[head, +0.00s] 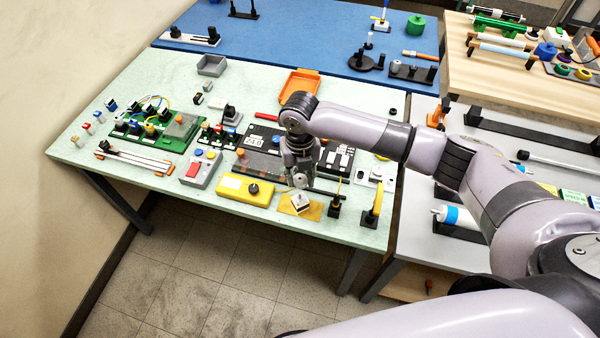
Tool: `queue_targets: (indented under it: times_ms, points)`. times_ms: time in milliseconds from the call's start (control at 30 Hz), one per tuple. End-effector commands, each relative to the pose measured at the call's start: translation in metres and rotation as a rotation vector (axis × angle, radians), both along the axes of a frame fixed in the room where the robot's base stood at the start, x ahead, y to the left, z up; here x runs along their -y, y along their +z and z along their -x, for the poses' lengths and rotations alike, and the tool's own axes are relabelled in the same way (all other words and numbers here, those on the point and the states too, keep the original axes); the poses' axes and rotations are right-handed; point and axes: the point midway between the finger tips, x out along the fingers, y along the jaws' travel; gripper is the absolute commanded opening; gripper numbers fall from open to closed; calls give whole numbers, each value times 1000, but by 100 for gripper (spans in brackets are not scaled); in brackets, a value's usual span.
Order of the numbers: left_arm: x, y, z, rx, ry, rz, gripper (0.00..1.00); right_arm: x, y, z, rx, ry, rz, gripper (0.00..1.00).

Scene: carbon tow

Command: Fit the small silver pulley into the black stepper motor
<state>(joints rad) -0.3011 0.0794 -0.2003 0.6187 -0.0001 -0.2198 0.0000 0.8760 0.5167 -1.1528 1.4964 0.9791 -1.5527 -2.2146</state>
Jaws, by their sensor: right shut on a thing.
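My right gripper (301,184) points down over the front of the pale green table. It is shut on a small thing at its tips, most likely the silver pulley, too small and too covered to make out. Just below the fingertips a small block with a pale, silvery top (300,202) sits on a yellow-orange plate (287,209). It may be the stepper motor, though its dark body hardly shows. I cannot tell whether the held thing touches it. My left gripper is not in view.
A yellow box with a black knob (233,187) stands close left of the plate. Black stands (336,207) and (373,215) rise close on the right. A black board (262,150) lies behind the gripper. An orange tray (299,82) and a grey tray (212,65) stand farther back.

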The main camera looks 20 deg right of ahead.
Motion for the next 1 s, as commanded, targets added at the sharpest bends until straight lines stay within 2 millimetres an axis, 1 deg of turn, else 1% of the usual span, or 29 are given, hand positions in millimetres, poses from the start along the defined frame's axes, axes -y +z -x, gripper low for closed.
queue_targets:
  times_ms: [33, 100, 300, 400, 567, 1000]
  points:
    - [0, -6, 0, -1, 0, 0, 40, 0, -9, 0, -1, 0, 1, 5]
    - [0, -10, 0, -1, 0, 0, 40, 0, -16, 0, -1, -1, 1, 5]
    - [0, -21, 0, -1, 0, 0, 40, 0, -35, 0, 0, -1, 0, 5]
    - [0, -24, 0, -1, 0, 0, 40, 0, -40, 0, 0, -1, 0, 5]
    - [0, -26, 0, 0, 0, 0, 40, 0, -44, 0, 0, -1, 0, 5]
    - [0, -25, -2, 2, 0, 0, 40, 0, -44, 0, 0, 0, 0, 5]
